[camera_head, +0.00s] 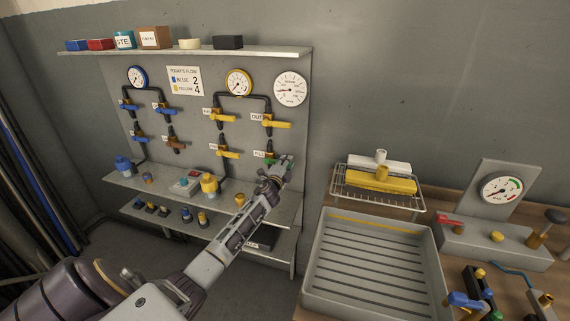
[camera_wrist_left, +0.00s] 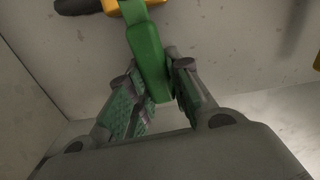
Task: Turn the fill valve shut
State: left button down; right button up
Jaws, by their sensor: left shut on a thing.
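The fill valve has a green handle (camera_head: 287,161) at the lower right of the grey panel, beside a small label. My left gripper (camera_head: 273,181) reaches up to it from below and partly covers it. In the left wrist view the green handle (camera_wrist_left: 148,50) runs down between my two fingers. My left gripper (camera_wrist_left: 160,90) is shut on its lower end. A yellow-orange valve body (camera_wrist_left: 130,8) shows at the top of that view. My right gripper is not in view.
Close above stands a yellow-handled valve (camera_head: 276,123), with another yellow valve (camera_head: 229,154) to the left. A lower shelf (camera_head: 275,208) with small parts juts out under the panel. A grey tray (camera_head: 370,265) and wire rack (camera_head: 378,190) are on the bench at right.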

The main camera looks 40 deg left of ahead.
pick_arm(q)
jog(key=shift+f+m, duration=0.6)
jog(key=shift+d, duration=0.1)
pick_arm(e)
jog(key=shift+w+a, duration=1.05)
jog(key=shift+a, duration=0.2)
pick_arm(q)
jog(key=c, duration=1.3)
grip_release()
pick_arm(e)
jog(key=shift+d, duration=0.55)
pick_arm(q)
jog(key=shift+r, duration=0.1)
jog(key=shift+s, duration=0.2)
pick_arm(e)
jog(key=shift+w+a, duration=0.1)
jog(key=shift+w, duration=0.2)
